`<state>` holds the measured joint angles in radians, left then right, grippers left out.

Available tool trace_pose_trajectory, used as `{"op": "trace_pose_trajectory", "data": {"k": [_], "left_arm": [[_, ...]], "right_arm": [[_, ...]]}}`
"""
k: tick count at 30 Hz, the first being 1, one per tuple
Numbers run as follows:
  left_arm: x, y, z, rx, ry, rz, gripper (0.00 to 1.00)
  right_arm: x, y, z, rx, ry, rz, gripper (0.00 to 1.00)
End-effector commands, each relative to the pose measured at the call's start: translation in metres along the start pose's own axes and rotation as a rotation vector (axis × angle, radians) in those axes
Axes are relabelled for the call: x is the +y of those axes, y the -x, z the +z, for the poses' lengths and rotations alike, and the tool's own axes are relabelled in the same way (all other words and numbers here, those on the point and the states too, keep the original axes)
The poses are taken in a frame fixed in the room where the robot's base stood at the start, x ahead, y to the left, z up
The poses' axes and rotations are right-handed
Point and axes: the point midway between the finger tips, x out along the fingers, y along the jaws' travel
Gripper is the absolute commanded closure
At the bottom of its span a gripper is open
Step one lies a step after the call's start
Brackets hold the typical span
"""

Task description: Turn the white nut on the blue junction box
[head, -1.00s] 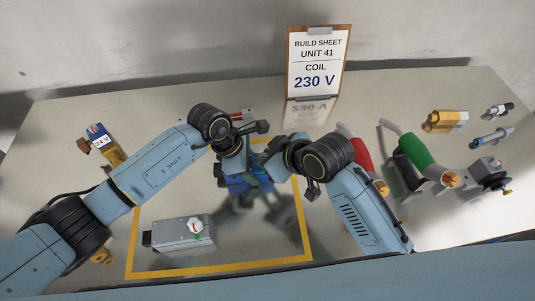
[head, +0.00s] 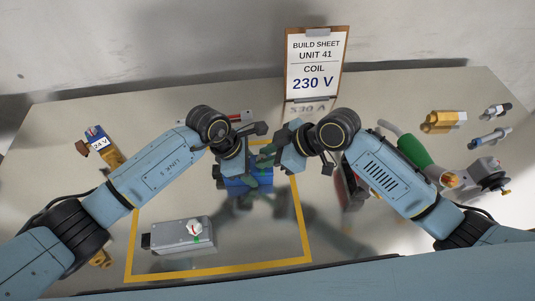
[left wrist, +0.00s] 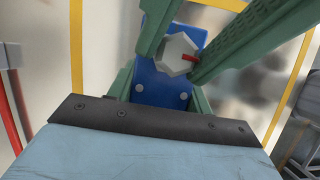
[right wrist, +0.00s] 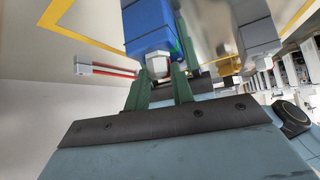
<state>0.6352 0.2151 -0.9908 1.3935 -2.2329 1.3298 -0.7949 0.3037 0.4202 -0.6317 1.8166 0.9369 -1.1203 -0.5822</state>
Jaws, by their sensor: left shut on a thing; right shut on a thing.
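The blue junction box (head: 248,184) sits inside the yellow outline in the head view, partly covered by my grippers. The left wrist view shows its blue face (left wrist: 150,88) with the white nut (left wrist: 180,56) and a red mark on the nut. My left gripper (left wrist: 158,88) is shut on the box, with a green finger at each side. My right gripper (right wrist: 160,78) is shut on the white nut, which also shows in the right wrist view (right wrist: 156,65). Its fingers flank the nut in the left wrist view. The nut is hidden in the head view.
A grey box (head: 175,238) with a white nut lies at the front of the outline. A build sheet (head: 316,65) reading 230 V stands behind. A 24 V part (head: 97,139) lies left. A green-handled tool (head: 414,153) and brass fitting (head: 442,121) lie right.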

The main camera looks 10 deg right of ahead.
Motion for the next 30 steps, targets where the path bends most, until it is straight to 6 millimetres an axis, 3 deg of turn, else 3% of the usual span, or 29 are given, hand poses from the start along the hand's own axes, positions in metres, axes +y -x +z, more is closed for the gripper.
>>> {"op": "trace_pose_trajectory", "data": {"k": [14,15,19,30], "left_arm": [[0.0000,0.0001,0.0011,-0.002,-0.001,0.001,0.79],[0.0000,0.0001,0.0011,-0.003,-0.001,0.001,0.79],[0.0000,0.0002,0.0009,-0.002,-0.001,0.001,0.79],[0.0002,0.0003,0.0006,-0.002,0.000,0.001,0.79]], "right_arm": [[-0.0001,0.0003,-0.0015,0.004,0.011,-0.012,0.99],[-0.0001,0.0003,-0.0015,0.004,0.011,-0.012,0.71],[0.0000,0.0003,-0.0011,0.003,0.010,-0.011,0.54],[0.0012,0.0065,0.0004,0.000,0.010,-0.009,0.54]]}}
